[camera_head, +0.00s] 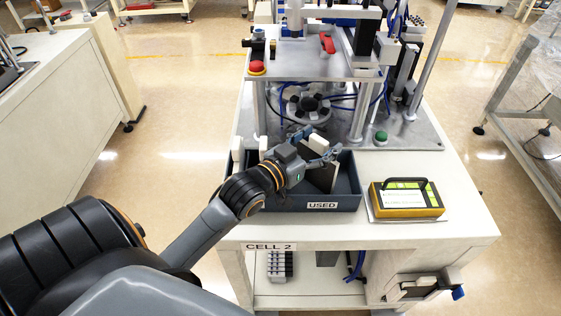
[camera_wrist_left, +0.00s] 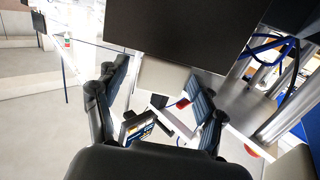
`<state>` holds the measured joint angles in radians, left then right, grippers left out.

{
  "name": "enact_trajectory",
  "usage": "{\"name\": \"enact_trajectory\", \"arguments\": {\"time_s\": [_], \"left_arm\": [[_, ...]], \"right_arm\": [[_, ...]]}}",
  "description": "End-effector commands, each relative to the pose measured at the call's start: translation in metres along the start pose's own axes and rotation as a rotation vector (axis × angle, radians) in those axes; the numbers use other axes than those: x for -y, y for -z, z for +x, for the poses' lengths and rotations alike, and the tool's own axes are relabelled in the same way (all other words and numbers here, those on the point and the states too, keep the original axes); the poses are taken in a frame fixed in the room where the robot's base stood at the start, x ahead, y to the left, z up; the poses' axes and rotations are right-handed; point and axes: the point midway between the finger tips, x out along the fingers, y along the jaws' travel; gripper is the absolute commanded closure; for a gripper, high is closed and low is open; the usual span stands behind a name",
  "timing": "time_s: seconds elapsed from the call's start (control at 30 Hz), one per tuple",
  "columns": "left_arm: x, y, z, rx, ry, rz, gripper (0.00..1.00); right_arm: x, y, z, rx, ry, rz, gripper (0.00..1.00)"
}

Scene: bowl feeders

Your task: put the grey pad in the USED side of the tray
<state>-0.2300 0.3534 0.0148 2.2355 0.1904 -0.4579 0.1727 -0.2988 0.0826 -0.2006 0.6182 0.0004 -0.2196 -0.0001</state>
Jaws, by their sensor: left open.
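A dark tray (camera_head: 282,204) labelled USED at the front stands on the cell table. A grey-brown flat piece (camera_head: 322,178), which looks like the grey pad, stands tilted inside it, partly hidden by my left gripper. My left gripper (camera_head: 326,150) is over the tray, at the upper part of that piece, with its fingers spread. In the left wrist view the fingers (camera_wrist_left: 156,112) are wide apart; I cannot tell whether they touch the piece. A dark panel fills the top of that view. My right gripper is not in view.
A yellow device (camera_head: 407,201) with a handle sits right of the tray. The feeder machine (camera_head: 345,128) with its raised plate, posts and blue tubes stands close behind. A red button (camera_head: 257,68) and small white blocks (camera_head: 237,149) are at the left. The table front (camera_head: 300,232) is clear.

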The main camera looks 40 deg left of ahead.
Motion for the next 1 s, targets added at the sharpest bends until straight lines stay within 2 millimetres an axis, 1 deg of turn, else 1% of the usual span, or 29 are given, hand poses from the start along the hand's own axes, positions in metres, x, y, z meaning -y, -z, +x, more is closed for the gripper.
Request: {"name": "enact_trajectory", "arguments": {"time_s": [0.3,0.4,0.5,0.63,1.0], "left_arm": [[0.000,0.062,-0.003,-0.009,-0.001,0.004,0.30],[0.000,0.077,-0.004,-0.007,-0.001,0.002,0.30],[0.000,0.088,-0.004,-0.005,-0.001,0.001,0.30],[0.000,0.094,-0.005,-0.004,0.000,0.001,0.30],[0.000,0.094,-0.005,-0.002,0.000,0.000,0.30]], "right_arm": [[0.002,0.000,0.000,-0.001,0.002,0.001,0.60],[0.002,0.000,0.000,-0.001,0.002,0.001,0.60],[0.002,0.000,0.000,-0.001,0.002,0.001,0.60],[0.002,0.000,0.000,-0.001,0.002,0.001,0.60],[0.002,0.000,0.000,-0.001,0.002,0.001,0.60]]}}
